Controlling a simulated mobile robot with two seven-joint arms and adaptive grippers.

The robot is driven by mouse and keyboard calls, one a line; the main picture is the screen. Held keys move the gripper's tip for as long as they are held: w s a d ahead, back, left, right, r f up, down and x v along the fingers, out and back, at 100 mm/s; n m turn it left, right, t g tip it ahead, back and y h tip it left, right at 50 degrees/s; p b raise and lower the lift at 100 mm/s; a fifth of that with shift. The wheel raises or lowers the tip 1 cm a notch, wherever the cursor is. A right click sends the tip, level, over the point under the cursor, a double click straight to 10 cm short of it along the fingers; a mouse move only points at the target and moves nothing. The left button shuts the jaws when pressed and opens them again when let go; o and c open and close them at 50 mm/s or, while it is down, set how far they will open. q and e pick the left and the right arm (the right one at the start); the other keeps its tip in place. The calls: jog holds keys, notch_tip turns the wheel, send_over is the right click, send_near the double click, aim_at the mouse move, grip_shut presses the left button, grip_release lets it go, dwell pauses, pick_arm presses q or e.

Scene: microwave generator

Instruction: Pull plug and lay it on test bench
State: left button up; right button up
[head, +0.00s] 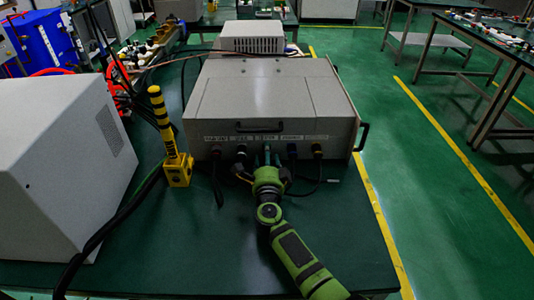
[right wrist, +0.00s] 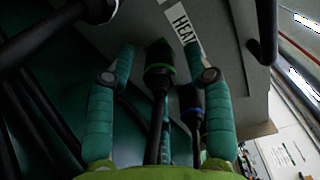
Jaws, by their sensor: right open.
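The grey generator box (head: 265,100) stands on the dark green test bench (head: 165,255), with a row of black cable plugs on its lower front face. My right gripper (head: 267,156) reaches up to this row from the front and largely hides the plug before it. In the right wrist view, the two teal fingers of my right gripper (right wrist: 162,55) stand apart. A black plug with a green ring (right wrist: 158,62) lies between them, seated at the panel near a "HEAT" label. A plug with a blue ring (right wrist: 190,100) sits just right of it, near the right finger.
A black plug with a cable (head: 216,156) hangs at the left of the row. A yellow-black signal post (head: 166,125) and a large white-grey cabinet (head: 60,165) stand to the left. The bench front right of the cabinet is mostly clear.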

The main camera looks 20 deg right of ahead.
jog(key=shift+p, duration=0.3)
dwell(0.7)
grip_shut()
jog(key=shift+s+a, duration=0.1)
jog(key=shift+s, duration=0.25)
jog(key=shift+s+a+r+p, duration=0.1)
jog(key=shift+s+a+p, duration=0.05)
jog(key=shift+s+p, duration=0.3)
jog(key=shift+p+v, duration=0.9)
jog(key=shift+v, duration=1.25)
